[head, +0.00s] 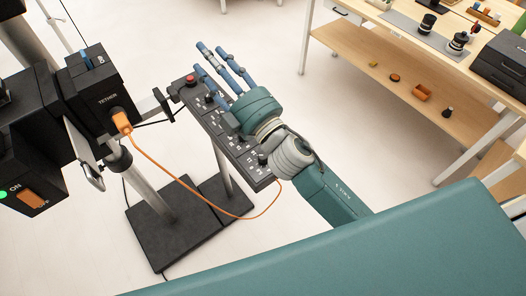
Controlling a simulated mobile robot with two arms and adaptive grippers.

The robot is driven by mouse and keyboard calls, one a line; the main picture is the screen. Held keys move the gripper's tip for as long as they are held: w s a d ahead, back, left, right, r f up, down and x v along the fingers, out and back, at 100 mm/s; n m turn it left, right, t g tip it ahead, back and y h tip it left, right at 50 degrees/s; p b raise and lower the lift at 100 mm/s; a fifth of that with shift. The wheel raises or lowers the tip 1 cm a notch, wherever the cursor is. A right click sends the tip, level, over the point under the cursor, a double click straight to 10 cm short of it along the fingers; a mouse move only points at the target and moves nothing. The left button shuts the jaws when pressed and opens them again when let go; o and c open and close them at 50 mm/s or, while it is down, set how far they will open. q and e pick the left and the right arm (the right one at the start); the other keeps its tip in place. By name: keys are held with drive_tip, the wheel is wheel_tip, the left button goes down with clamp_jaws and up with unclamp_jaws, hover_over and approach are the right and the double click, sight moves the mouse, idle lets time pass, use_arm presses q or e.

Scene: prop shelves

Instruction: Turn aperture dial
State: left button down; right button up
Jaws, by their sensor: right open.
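A dark control panel (245,156) with white markings stands on a post left of centre. It has a red button (190,79) at its far end, a black knob (210,97) near that button, and another small knob (262,159) near its close end. I cannot read which control is the aperture dial. My right gripper (211,64) is open, its blue fingers spread over the far part of the panel. The hand and wrist hide much of the panel's middle and right side. I cannot tell whether any finger touches it. My left gripper is out of view.
At left are a black box marked TETHER (106,100) with an orange plug (122,122) and a box with an ON/OFF switch (32,198). An orange cable (190,188) loops below the panel. A wooden shelf table (400,80) stands at upper right.

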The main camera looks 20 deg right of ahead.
drive_tip(key=s+a+r+n+g+y, duration=0.2)
drive_tip(key=s+a+n+g+y, duration=0.1)
drive_tip(key=a+n+g+y, duration=0.3)
drive_tip(key=s+a+r+n+g+y, duration=0.25)
drive_tip(key=a+n+y, duration=0.25)
drive_tip(key=a+n, duration=0.35)
drive_tip(key=s+a+f+n+g, duration=0.3)
drive_tip(key=s+n+g, duration=0.1)
drive_tip(key=n+g, duration=0.2)
drive_tip(key=n+g+h, duration=0.5)
drive_tip(key=n+h, duration=0.1)
drive_tip(key=h, duration=1.3)
hover_over(263, 155)
wheel_tip(263, 155, down, 22)
wheel_tip(263, 155, down, 9)
drive_tip(key=p, duration=0.4)
drive_tip(key=shift+f, duration=0.65)
